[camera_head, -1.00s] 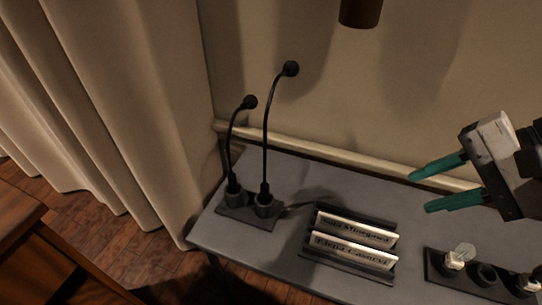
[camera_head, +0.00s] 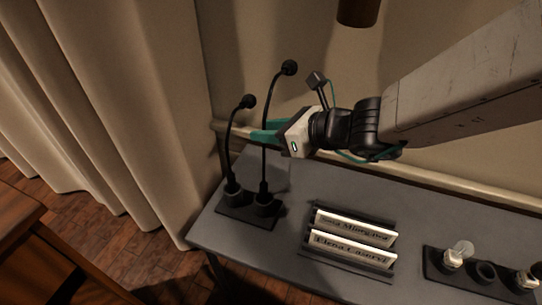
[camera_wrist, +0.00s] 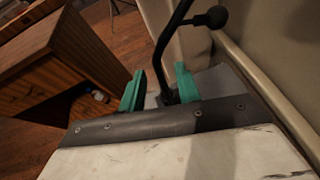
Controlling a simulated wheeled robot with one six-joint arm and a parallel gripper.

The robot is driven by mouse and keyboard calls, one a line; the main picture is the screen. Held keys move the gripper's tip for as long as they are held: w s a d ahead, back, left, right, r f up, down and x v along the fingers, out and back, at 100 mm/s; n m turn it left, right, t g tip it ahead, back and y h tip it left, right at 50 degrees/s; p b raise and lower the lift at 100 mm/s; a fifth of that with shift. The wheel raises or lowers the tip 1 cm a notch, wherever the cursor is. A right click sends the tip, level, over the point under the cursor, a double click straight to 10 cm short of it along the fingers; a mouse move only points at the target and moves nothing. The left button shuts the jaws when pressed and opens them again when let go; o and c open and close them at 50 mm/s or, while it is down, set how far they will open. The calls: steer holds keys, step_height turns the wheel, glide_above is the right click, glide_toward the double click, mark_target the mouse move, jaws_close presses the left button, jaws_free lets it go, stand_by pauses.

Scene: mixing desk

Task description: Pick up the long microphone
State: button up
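The long microphone (camera_head: 289,67) stands upright in the right socket of a dark two-hole base (camera_head: 247,217) at the desk's left end. The short microphone (camera_head: 248,101) stands left of it in the other socket. My gripper (camera_head: 262,132) is level with the middle of the long microphone's thin black neck. In the wrist view my gripper (camera_wrist: 159,88) has its two teal fingers apart, with a dark neck (camera_wrist: 161,62) between them and gaps showing at both sides. A round black microphone head shows at the top there; I cannot tell for sure which microphone it belongs to.
The grey desk (camera_head: 215,235) also holds a name-plate rack (camera_head: 350,247) and a dark holder (camera_head: 440,275) with small items at right. A beige curtain (camera_head: 120,120) hangs at left and a wall rail (camera_head: 440,178) runs behind. A wooden table (camera_head: 25,215) is at lower left.

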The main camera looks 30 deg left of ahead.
steer(key=x, duration=0.3)
steer(key=shift+w+a+f, duration=0.1)
steer(key=shift+f, duration=0.2)
jaws_close()
stand_by(1.2)
